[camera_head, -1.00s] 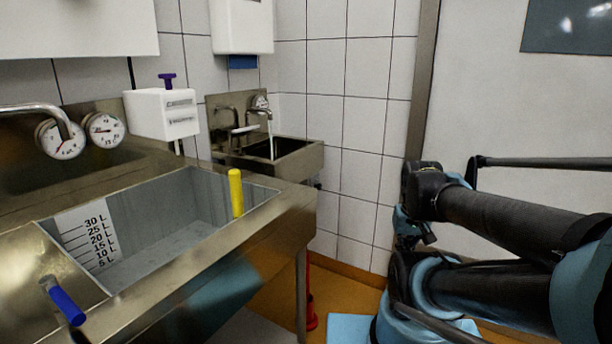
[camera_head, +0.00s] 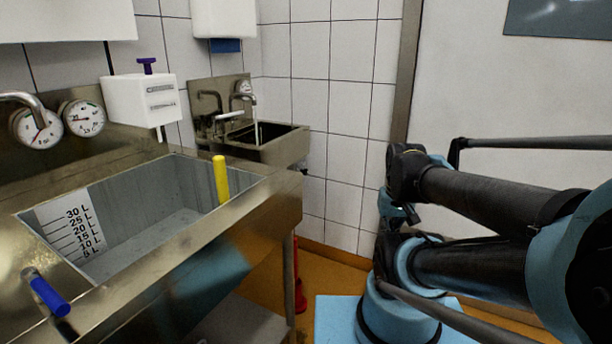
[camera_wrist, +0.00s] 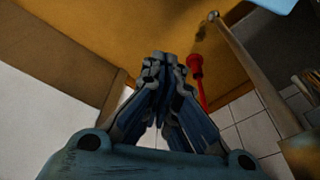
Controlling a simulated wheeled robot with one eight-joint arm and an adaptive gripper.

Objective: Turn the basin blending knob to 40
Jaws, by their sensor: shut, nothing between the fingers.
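The large steel basin (camera_head: 190,235) stands at the left, with a litre scale on its inner wall. Two round white dials sit on its back panel: a left dial (camera_head: 38,128) with a red mark, and a right dial (camera_head: 83,118). Their numbers are too small to read, and I cannot tell which one is the blending knob. A blue lever (camera_head: 48,297) is at the front left and a yellow upright handle (camera_head: 221,180) at the right end. My gripper (camera_wrist: 163,62) is shut and empty in the wrist view, well away from the dials, above the floor.
A small sink (camera_head: 265,145) with a tap and another dial (camera_head: 244,88) stands in the corner. A white box (camera_head: 143,100) with a purple top hangs beside the dials. A red object (camera_wrist: 198,78) stands on the orange floor. A white wall is behind my arm.

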